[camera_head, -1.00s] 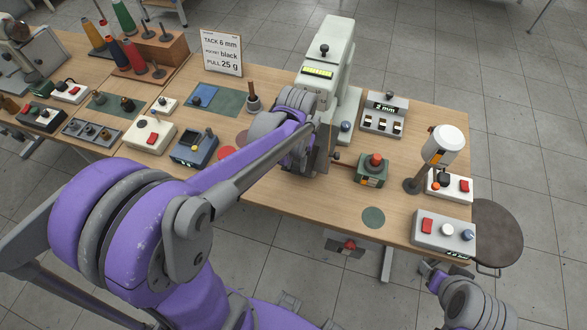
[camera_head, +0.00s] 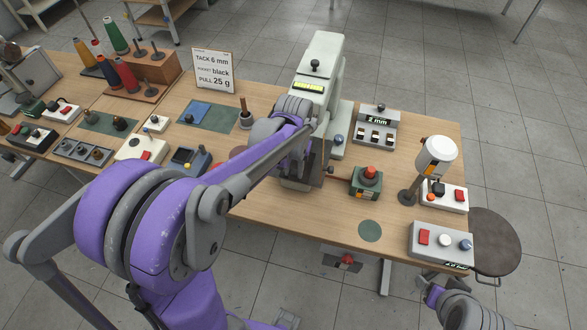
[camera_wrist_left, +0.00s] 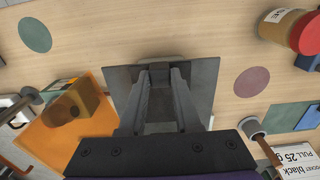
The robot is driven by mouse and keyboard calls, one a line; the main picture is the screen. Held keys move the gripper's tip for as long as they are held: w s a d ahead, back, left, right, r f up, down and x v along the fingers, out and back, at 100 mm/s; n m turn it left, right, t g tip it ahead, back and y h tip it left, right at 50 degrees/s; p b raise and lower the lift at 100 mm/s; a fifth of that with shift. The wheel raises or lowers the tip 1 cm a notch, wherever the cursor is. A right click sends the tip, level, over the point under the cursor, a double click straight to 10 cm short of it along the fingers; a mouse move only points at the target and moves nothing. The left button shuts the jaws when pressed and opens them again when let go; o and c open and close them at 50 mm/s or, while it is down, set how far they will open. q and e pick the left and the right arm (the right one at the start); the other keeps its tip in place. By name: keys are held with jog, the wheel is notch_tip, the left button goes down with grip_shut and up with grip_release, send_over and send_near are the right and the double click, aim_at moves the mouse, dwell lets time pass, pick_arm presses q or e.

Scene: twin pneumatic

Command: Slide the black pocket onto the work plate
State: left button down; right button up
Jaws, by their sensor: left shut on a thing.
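In the left wrist view my left gripper (camera_wrist_left: 161,76) is shut on a small black piece (camera_wrist_left: 160,70), which appears to be the black pocket. It is over a dark grey plate (camera_wrist_left: 206,80), seemingly the work plate. I cannot tell whether the piece touches the plate. In the head view my purple arm hides these fingertips, the held piece and most of the plate, close in front of the pale machine (camera_head: 318,85). My right gripper (camera_head: 434,295) is at the lower right, off the table edge, small and unclear.
A sign (camera_head: 213,70) reads tack 6 mm, pocket black, pull 25 g. A blue piece (camera_head: 195,112) lies on a green mat (camera_head: 222,117). A green box with a red knob (camera_head: 366,182) and a white-headed lamp (camera_head: 436,155) stand right of the machine. Bare wood surrounds the green disc (camera_head: 369,231).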

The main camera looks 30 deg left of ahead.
pick_arm(q)
jog(key=c, duration=0.5)
grip_release()
jog(key=shift+c, duration=0.2)
notch_tip(320, 180, up, 11)
jog(key=shift+p, duration=0.35)
jog(key=shift+f, duration=0.1)
